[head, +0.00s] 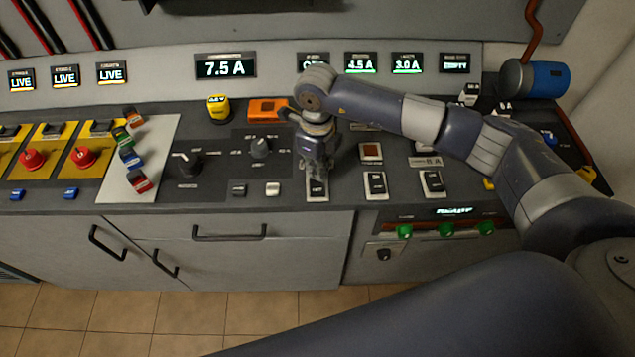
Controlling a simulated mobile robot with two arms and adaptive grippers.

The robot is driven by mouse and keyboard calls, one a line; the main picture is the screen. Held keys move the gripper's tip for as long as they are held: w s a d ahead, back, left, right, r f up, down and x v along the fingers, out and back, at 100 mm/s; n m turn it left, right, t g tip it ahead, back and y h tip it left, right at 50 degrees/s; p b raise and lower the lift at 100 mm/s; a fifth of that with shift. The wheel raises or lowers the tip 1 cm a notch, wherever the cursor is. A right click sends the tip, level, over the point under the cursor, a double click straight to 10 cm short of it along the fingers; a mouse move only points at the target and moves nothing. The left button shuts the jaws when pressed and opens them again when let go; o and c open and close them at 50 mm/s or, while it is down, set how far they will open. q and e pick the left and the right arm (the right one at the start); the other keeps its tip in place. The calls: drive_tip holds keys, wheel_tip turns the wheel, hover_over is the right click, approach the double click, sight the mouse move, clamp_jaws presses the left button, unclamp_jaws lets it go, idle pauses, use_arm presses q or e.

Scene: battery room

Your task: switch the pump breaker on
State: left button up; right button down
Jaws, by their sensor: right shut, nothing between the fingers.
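Three rocker breakers stand in a row on the sloped panel: a left one (317,193), a middle one (375,184) and a right one (433,182). Their small labels are too small to read, so I cannot tell by name which is the pump breaker. My right gripper (316,176) is shut and empty, pointing down at the left breaker and hiding its upper part. I cannot tell whether the fingertips touch it. The display (313,60) above the left breaker seems to read OFF, partly hidden by my arm. My left gripper is out of view.
Other displays show 4.5 A (361,62), 3.0 A (407,62) and 7.5 A (226,67). A rotary knob (260,147) is left of my gripper. An orange block (267,110) and a yellow one (218,108) lie behind. Red buttons (32,159) are far left.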

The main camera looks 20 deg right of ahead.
drive_tip(key=shift+f, duration=0.25)
drive_tip(key=shift+r, duration=0.15)
drive_tip(key=shift+r+p, duration=1.7)
drive_tip(key=shift+r, duration=1.75)
